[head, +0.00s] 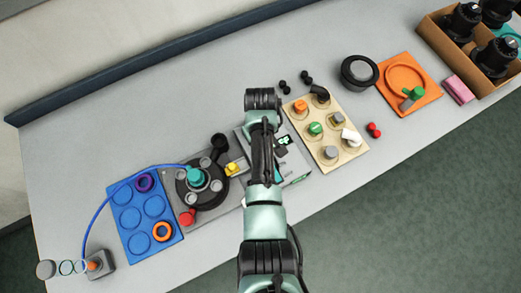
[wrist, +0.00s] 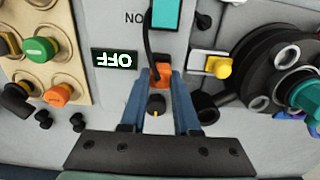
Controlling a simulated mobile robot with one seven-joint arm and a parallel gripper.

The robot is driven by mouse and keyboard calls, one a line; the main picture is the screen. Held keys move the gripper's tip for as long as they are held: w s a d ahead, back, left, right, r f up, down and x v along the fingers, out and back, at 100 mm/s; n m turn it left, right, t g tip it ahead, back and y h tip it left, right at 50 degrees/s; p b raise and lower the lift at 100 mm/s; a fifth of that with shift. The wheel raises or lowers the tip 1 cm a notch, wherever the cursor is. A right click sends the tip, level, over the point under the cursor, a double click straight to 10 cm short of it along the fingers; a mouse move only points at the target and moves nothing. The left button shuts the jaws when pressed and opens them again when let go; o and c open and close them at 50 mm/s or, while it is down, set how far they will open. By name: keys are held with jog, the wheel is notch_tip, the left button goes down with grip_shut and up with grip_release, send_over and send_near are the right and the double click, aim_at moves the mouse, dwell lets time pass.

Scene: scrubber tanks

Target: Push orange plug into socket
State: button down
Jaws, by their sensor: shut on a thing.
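In the wrist view the orange plug (wrist: 161,76) sits between the blue fingertips of my gripper (wrist: 163,84), which is shut on it. A black cord runs from the plug up toward the teal screen (wrist: 166,14). The plug is over the light grey panel (wrist: 117,36) of the device. The socket cannot be made out, and I cannot tell whether the plug touches or enters it. A display (wrist: 115,59) left of the plug reads OFF, upside down. A black knob (wrist: 156,104) lies below the plug, between the fingers. In the head view my arm hides the plug and gripper.
A wooden board (head: 326,152) with coloured knobs stands right of the device. A round black turntable (head: 201,186) and a yellow knob (head: 233,168) are on its left. Further left is a blue tray (head: 150,213). An orange tray (head: 424,77) lies at the right.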

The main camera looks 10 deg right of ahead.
jog(key=shift+f+b, duration=0.65)
jog(key=shift+f, duration=0.2)
jog(key=shift+c, duration=0.4)
grip_release()
notch_tip(320, 180, up, 9)
jog(key=p, duration=0.8)
jog(key=shift+f, duration=0.2)
